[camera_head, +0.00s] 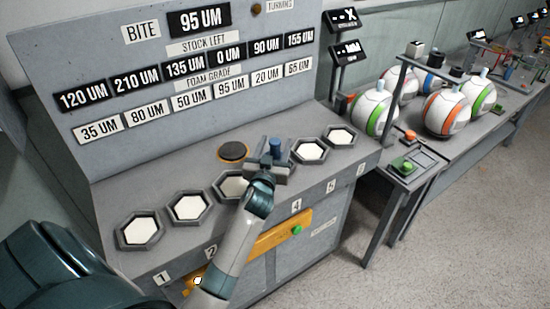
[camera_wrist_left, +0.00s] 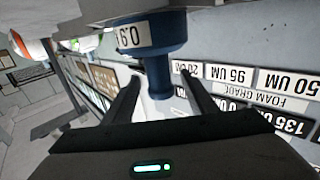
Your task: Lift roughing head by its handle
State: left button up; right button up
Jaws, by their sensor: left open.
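The roughing head shows in the head view as a blue handle (camera_head: 276,147) standing upright on a grey base at station 4 of the grey bench. My left gripper (camera_head: 264,176) reaches it from the front, and my arm partly hides the base. In the left wrist view the blue head (camera_wrist_left: 152,35) is large and carries a white label, with a narrower blue stem below. My left gripper (camera_wrist_left: 162,84) is open there, with one dark finger on each side of the stem. I cannot tell whether either finger touches it. My right gripper is in neither view.
Hexagonal pads (camera_head: 189,207) line the bench on both sides of the head. A round dark disc (camera_head: 233,152) lies behind them. A slanted label board (camera_head: 190,75) rises at the back. A table with striped balls (camera_head: 447,112) stands to the right; open floor lies in front.

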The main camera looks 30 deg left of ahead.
pick_arm(q)
jog(key=shift+w, duration=0.1)
dwell(0.4)
grip_shut()
dwell(1.2)
jog(key=shift+r, duration=0.15)
